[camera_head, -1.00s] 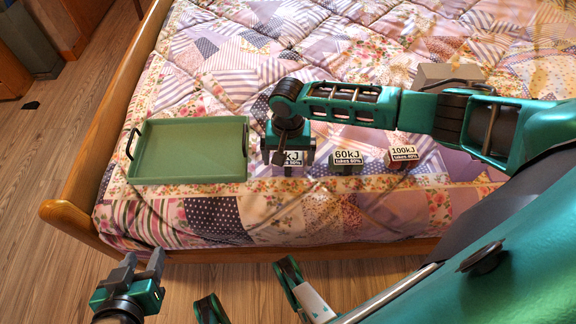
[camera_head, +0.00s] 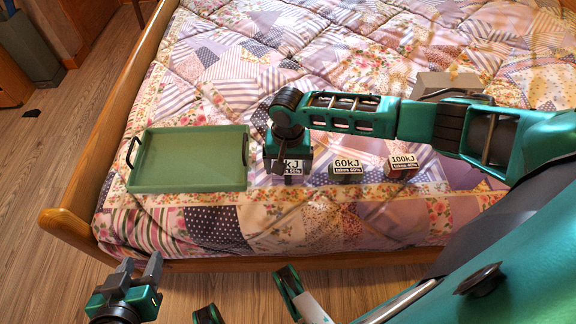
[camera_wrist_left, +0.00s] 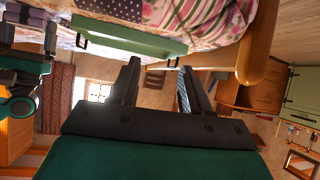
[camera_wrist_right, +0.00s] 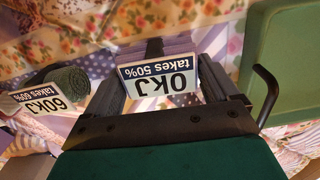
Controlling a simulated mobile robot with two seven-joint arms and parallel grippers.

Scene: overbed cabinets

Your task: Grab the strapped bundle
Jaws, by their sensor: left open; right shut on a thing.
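The strapped bundle is a lilac folded stack with a dark strap and a white "0kJ takes 50%" label, its first digit hidden. In the right wrist view the bundle (camera_wrist_right: 180,47) sits between the fingers of my right gripper (camera_wrist_right: 163,78), which is shut on it. In the head view the right gripper (camera_head: 289,166) covers much of the bundle from above; I cannot tell whether it touches the quilt. My left gripper (camera_head: 138,269) is open and empty, low beside the bed's front edge. It also shows in the left wrist view (camera_wrist_left: 158,70).
A green tray (camera_head: 190,186) with dark handles lies on the bed left of the bundle. Right of it are a dark green roll labelled 60kJ (camera_head: 347,169) and a reddish item labelled 100kJ (camera_head: 402,166). A grey box (camera_head: 448,82) stands behind. A wooden bed rail (camera_head: 72,222) runs along the left.

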